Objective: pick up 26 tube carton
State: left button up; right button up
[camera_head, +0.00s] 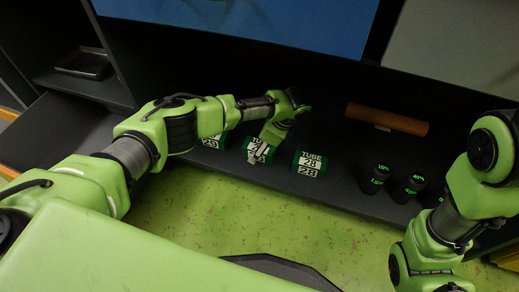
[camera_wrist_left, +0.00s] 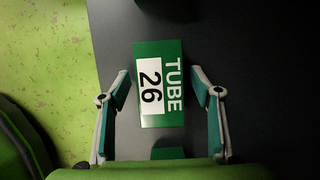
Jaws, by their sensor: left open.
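The 26 tube carton (camera_wrist_left: 160,84) is a green box with a white number panel, on the dark shelf. In the left wrist view it lies between the two spread fingers of my left gripper (camera_wrist_left: 158,74), with a visible gap on each side. In the head view the carton (camera_head: 249,144) is partly covered by my left gripper (camera_head: 258,152), which reaches down over it. My left gripper is open and holds nothing. My right arm shows at the right of the head view, but its gripper is out of the picture.
A tube carton 28 (camera_head: 310,164) stands to the right and a carton 29 (camera_head: 211,142) to the left, partly behind my arm. Dark cylinders with green percentage labels (camera_head: 376,179) stand farther right. A brown roll (camera_head: 387,119) lies at the back of the shelf (camera_head: 340,190).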

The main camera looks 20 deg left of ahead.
pick_arm(q)
jog(key=c, duration=1.3)
jog(key=shift+c, duration=0.2)
jog(key=shift+r, duration=0.1)
